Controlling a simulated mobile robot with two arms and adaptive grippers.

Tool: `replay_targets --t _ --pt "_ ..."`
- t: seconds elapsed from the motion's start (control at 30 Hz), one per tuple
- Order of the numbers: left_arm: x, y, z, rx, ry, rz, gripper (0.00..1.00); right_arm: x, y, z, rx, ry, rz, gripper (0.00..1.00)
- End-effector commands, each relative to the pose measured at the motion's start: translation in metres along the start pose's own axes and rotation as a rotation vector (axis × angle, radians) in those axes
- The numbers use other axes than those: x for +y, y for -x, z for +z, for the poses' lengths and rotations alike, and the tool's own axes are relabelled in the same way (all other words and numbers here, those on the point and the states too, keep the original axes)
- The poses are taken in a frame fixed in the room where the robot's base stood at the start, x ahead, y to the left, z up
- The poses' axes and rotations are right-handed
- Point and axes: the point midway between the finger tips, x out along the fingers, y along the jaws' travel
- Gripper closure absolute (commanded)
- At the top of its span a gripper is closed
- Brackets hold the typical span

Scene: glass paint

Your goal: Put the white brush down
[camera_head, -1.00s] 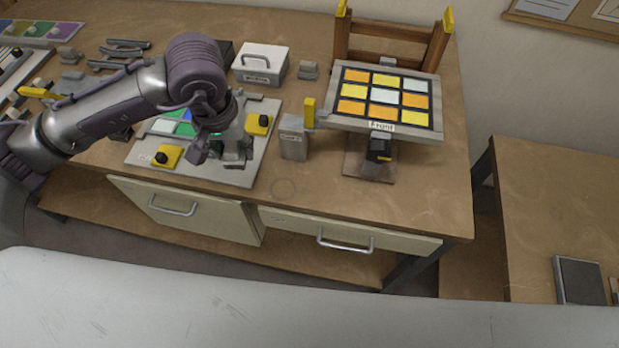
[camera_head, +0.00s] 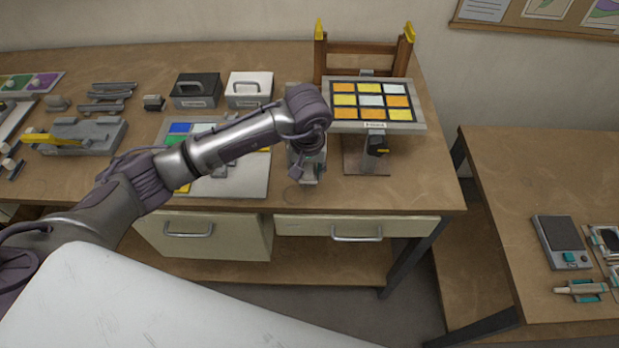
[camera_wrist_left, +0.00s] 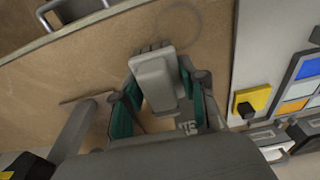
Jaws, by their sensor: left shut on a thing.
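My left gripper (camera_head: 307,168) is over the front part of the workbench (camera_head: 400,195), between the glass tray (camera_head: 255,178) and the stand with the panel. In the left wrist view its teal-lined fingers (camera_wrist_left: 158,85) are shut on a pale grey-white block-like piece, which I take for the white brush (camera_wrist_left: 156,75). Its lower end is hidden, and I cannot tell whether it touches the bench. The small grey holder seen earlier in this spot is mostly hidden by the gripper. My right gripper is not in view.
The stand holds a panel of yellow, orange and white squares (camera_head: 372,101) just right of the gripper. A white box (camera_head: 249,88) and a dark box (camera_head: 195,90) stand behind. The bench's front right corner is clear. A second table (camera_head: 545,185) is at right.

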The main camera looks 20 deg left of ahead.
Motion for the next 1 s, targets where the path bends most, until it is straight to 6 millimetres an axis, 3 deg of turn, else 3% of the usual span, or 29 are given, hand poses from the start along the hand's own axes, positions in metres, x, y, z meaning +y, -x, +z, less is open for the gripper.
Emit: replay_targets --t 0.33,0.73,0.77,0.9,1.0 --pt "0.000 -0.037 0.005 -0.002 0.000 0.000 0.90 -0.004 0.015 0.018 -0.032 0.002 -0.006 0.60" --pt "0.000 -0.044 0.005 0.002 -0.001 0.001 0.90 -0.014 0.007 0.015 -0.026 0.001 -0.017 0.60" --pt "0.000 -0.043 0.005 0.002 -0.001 0.001 0.53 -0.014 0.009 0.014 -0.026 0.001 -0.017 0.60" --pt "0.000 -0.042 0.005 0.001 -0.001 0.001 0.33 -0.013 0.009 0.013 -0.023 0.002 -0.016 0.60" --pt "0.000 -0.042 0.005 0.001 -0.001 0.001 0.33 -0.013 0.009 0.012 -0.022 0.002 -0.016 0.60"
